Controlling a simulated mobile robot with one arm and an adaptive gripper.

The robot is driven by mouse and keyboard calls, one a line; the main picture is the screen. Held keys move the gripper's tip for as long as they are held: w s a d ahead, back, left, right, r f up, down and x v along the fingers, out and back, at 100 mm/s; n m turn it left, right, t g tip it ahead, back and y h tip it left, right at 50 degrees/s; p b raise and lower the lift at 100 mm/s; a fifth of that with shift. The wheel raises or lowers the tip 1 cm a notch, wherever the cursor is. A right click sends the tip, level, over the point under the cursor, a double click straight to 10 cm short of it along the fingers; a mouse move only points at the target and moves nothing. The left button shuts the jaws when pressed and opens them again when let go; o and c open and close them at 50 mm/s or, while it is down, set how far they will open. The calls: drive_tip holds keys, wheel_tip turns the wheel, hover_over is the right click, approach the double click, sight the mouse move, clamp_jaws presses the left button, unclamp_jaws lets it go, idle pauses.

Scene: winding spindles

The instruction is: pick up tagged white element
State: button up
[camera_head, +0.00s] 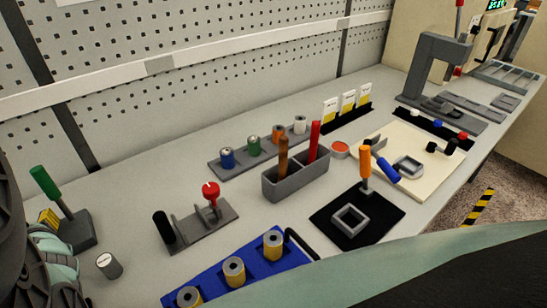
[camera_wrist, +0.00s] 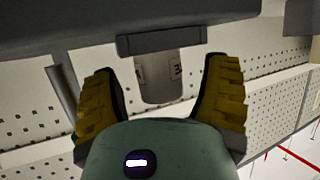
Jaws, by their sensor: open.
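In the wrist view my gripper (camera_wrist: 160,82) is open, with ridged yellow fingers on both sides of a pale cylinder (camera_wrist: 160,78). The cylinder has a small dark marking, and a gap shows between it and each finger. Its end meets a grey block (camera_wrist: 160,43). A white spool (camera_head: 300,124) sits at the right end of a grey rack (camera_head: 216,166). I cannot tell which one the wrist view shows.
A green-handled device (camera_head: 75,228) stands at the left, near my arm. A red-knobbed fixture (camera_head: 196,226), a blue tray (camera_head: 205,284) of yellow spools and a grey tool box (camera_head: 296,181) occupy the bench. A pegboard (camera_head: 210,85) rises behind.

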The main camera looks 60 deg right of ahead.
drive_tip(key=shift+o, duration=0.2)
drive_tip(key=shift+s+d+f, duration=0.1)
drive_tip(key=shift+s+f, duration=0.05)
clamp_jaws()
idle(0.4)
